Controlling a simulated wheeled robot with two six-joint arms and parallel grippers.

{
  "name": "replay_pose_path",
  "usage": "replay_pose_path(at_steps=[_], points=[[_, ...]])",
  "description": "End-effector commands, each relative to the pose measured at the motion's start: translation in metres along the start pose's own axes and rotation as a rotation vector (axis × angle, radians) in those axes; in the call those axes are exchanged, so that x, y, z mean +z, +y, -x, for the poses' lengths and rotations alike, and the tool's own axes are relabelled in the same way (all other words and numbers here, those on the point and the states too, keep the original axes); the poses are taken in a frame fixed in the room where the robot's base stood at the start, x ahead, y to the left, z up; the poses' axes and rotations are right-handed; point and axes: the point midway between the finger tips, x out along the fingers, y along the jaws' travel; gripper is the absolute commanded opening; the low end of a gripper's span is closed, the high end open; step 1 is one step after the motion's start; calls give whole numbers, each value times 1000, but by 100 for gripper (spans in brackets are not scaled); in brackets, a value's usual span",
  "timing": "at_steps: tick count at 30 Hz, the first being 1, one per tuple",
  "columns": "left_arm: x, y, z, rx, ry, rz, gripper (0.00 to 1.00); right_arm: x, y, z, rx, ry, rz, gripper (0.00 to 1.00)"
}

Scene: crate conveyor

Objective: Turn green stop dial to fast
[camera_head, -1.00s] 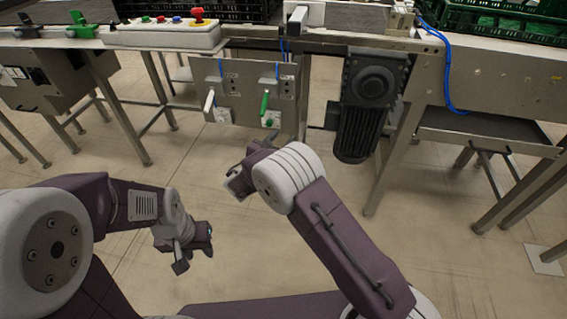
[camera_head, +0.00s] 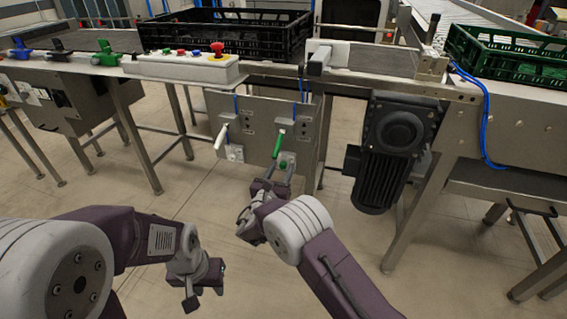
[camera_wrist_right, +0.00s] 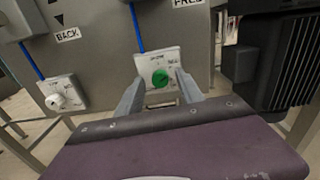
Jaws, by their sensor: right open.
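In the right wrist view the green dial (camera_wrist_right: 160,78) shows as a round green knob on a white plate; the lettering is too small to read surely. My right gripper (camera_head: 279,177) is open just in front of and below the dial. In the wrist view the right gripper (camera_wrist_right: 159,88) has its fingers on either side of the dial, apparently not touching it. My left gripper (camera_head: 204,290) hangs low, away from the panel; its jaw state is unclear.
A dark motor (camera_head: 388,150) hangs to the right. Above stand a button box (camera_head: 185,68) with a red knob, a black crate (camera_head: 240,40) and a green crate (camera_head: 510,55).

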Motion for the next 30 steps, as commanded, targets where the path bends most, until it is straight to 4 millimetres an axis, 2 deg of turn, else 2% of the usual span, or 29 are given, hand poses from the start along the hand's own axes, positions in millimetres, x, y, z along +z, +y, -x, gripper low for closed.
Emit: replay_pose_path(at_steps=[5, 10, 20, 30], points=[[0, 0, 0, 0, -1, 0, 36, 0, 0, 0, 1, 0, 0, 44], [0, 0, 0, 0, -1, 0, 36, 0, 0, 0, 1, 0, 0, 0], [1, 0, -3, 0, -1, 0, 36, -1, 0, 0, 1, 1, -22, 0], [3, 0, -22, 0, -1, 0, 36, -4, 0, 0, 1, -1, -230, 0]])
